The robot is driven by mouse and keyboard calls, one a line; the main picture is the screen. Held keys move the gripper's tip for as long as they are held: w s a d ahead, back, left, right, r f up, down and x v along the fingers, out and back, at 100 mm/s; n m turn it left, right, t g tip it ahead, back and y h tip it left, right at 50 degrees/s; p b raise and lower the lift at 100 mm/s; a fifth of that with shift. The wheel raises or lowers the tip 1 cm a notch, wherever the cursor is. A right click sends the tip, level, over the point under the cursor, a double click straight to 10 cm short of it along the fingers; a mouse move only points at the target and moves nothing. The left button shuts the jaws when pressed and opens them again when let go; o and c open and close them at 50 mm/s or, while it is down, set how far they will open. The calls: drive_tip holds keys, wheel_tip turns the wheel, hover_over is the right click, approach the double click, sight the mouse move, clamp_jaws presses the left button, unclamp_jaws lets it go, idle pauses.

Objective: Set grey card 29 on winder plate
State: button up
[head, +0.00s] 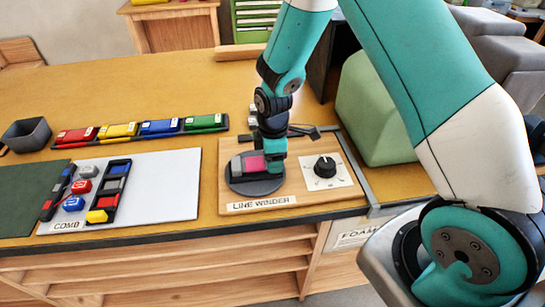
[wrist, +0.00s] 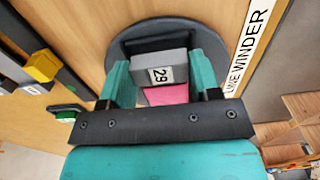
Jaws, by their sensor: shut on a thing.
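Grey card 29 (wrist: 170,62) is a grey block with a white "29" label and a pink part (wrist: 168,95) beside the label. It sits between the two teal fingers of my gripper (wrist: 162,82), which is shut on it. The winder plate (head: 254,184) is a round dark disc on the wooden line winder board. The card is over the plate in both views, and the plate's rim (wrist: 121,42) shows around it in the wrist view. In the head view, the grey card (head: 238,166) looks very low over the plate; I cannot tell whether it touches.
A black knob (head: 325,167) stands on the board right of the plate. A green rounded block (head: 372,108) is further right. A rack of red, yellow, blue and green cards (head: 140,130) lies behind the white comb mat (head: 165,185). A grey bin (head: 27,134) is far left.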

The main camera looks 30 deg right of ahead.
drive_tip(key=shift+f+b, duration=0.35)
drive_tip(key=shift+f, duration=0.15)
drive_tip(key=o, duration=0.9)
drive_tip(key=shift+r, duration=0.15)
wheel_tip(320, 180, up, 17)
drive_tip(key=b, duration=0.2)
drive_tip(key=s+a+r+m+y, duration=0.1)
drive_tip(key=s+a+r+m, duration=0.1)
drive_tip(key=s, duration=0.5)
drive_tip(key=s+a+r+m+y, duration=0.1)
drive_tip(key=s+a+r+m, duration=0.1)
drive_tip(key=s, duration=0.6)
drive_tip(key=s+a+r+m+y, duration=0.2)
drive_tip(key=s+a, duration=0.3)
drive_tip(key=s, duration=0.3)
drive_tip(key=shift+s+a+r+m, duration=0.1)
drive_tip(key=shift+a+m, duration=0.1)
drive_tip(key=shift+m, duration=0.5)
